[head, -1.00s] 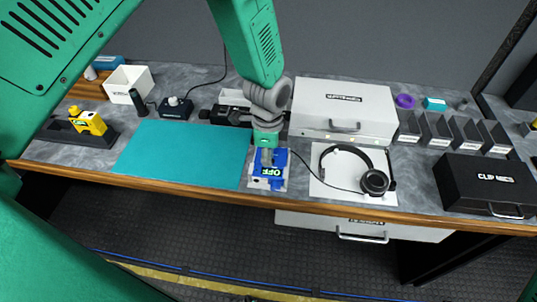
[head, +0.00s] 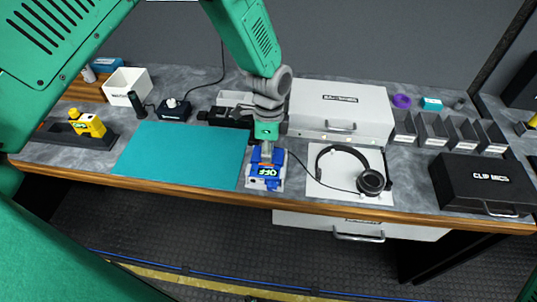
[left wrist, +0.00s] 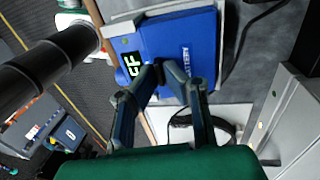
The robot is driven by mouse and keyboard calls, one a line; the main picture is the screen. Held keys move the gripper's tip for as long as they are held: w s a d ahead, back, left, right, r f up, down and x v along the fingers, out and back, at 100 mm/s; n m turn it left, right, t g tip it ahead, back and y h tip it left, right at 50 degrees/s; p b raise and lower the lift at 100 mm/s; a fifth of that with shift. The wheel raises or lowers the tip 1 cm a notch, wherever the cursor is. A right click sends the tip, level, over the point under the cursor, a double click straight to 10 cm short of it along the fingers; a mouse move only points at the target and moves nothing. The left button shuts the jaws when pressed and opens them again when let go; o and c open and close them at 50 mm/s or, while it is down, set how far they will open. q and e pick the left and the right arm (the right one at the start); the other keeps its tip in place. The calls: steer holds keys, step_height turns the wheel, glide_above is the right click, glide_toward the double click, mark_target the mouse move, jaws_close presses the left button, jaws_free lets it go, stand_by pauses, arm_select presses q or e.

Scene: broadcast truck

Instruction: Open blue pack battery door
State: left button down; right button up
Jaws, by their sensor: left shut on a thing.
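The blue pack (head: 270,184) stands near the front edge of the bench, just right of the teal mat, with a lit OFF label facing front. In the left wrist view its blue top (left wrist: 197,40) fills the upper middle, with the label at its left. My left gripper (head: 267,152) reaches down onto the pack from behind. In the left wrist view its fingertips (left wrist: 167,72) come together at the pack's blue part, shut on what seems to be the battery door. The tips hide the gripped edge, so how far the door stands open is unclear. My right gripper is not in view.
The teal mat (head: 183,155) lies left of the pack. Headphones (head: 348,168) on a white sheet lie close on the right, their cable reaching toward the pack. A white case (head: 341,108) stands behind right. A black case (head: 484,183) is far right.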

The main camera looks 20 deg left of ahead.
arm_select(q)
steer(key=shift+w+a+r+g+h+b, duration=0.15)
steer(key=shift+w+g+h+b, duration=0.1)
steer(key=shift+g, duration=0.3)
steer(key=shift+w+a+r+g+h+b, duration=0.1)
steer(key=shift+w+r+g+h, duration=0.1)
steer(key=shift+g, duration=0.35)
steer(key=shift+w+r+g+h+b, duration=0.3)
steer(key=shift+w+g+b, duration=0.1)
steer(key=shift+g+b, duration=0.65)
steer(key=shift+w+a+r+g, duration=0.1)
steer(key=shift+r+g, duration=0.1)
steer(key=shift+g, duration=0.15)
steer(key=shift+r, duration=0.1)
steer(key=c, duration=2)
jaws_free()
steer(key=shift+w+a+r, duration=0.1)
steer(key=shift+w+r, duration=0.15)
steer(key=shift+w, duration=0.05)
steer(key=v, duration=1.1)
